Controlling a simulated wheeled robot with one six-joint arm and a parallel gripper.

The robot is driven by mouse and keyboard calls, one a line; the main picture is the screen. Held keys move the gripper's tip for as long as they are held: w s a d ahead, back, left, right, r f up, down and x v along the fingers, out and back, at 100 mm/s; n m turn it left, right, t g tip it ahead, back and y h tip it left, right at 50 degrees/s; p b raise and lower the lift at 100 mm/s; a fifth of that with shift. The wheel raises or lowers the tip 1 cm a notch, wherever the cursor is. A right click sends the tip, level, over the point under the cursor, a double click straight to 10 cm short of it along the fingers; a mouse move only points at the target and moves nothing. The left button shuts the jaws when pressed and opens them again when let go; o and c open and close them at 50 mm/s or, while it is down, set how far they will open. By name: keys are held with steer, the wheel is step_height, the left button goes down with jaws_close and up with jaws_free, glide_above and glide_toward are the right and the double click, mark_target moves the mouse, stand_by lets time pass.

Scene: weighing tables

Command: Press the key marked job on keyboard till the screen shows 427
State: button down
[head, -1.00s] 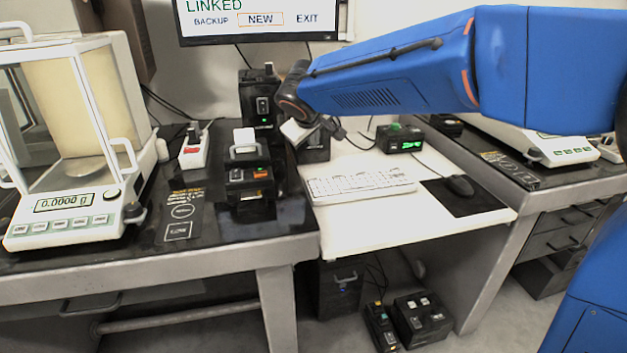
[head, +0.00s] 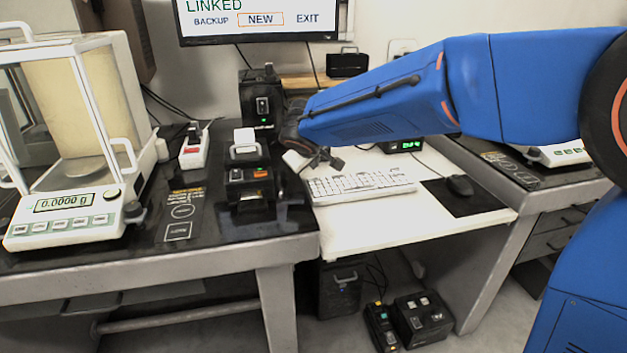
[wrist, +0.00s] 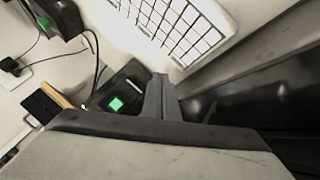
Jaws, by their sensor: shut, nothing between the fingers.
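The white keyboard (head: 362,184) lies on the white middle desk, and its key labels are too small to read. It also shows at the top of the wrist view (wrist: 178,28). The screen (head: 258,22) on the back wall reads LINKED, with BACKUP, NEW and EXIT below and an orange box around NEW. My gripper (head: 332,160) is shut and empty near the keyboard's back left corner, seemingly above it. In the wrist view its fingers (wrist: 159,84) are together, just beside the keyboard's edge. Contact with a key cannot be made out.
A balance (head: 75,200) reading 0.0000 g stands on the left table. A black device with coloured buttons (head: 250,178) stands left of the keyboard. A mouse (head: 460,185) lies on a black mat at right. A box with green digits (head: 405,146) sits behind the keyboard.

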mark_target(313, 183)
steer(key=shift+f, duration=0.85)
steer(key=shift+f, duration=0.15)
stand_by(1.4)
steer(key=shift+f, duration=0.3)
steer(key=shift+f, duration=0.35)
stand_by(0.8)
steer(key=shift+r, duration=0.8)
steer(key=shift+r, duration=2.5)
